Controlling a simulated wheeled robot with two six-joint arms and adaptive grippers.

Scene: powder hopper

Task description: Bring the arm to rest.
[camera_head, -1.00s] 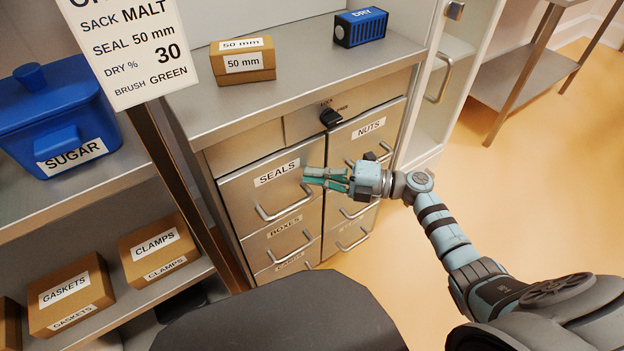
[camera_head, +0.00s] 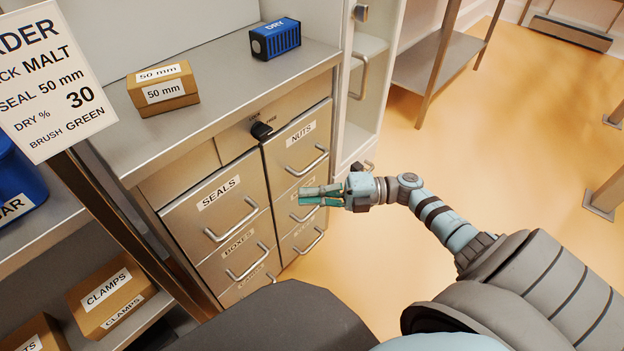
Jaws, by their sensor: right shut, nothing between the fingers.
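My right gripper (camera_head: 306,196) is at the end of the right arm (camera_head: 440,218), which comes in from the lower right. Its fingers point left and are together, with nothing held. In the picture it overlaps the right column of the drawer cabinet (camera_head: 262,152), below the NUTS drawer (camera_head: 298,146). I cannot tell the exact gap to the drawer fronts. The SEALS drawer (camera_head: 218,204) is to the left of the fingertips. My left gripper does not show.
A 50 mm box (camera_head: 163,88) and a blue DRY block (camera_head: 275,40) stand on the cabinet top. A shelf with a CLAMPS box (camera_head: 108,292) is at the left. A metal table (camera_head: 436,62) stands at the back. Open floor (camera_head: 520,140) lies to the right.

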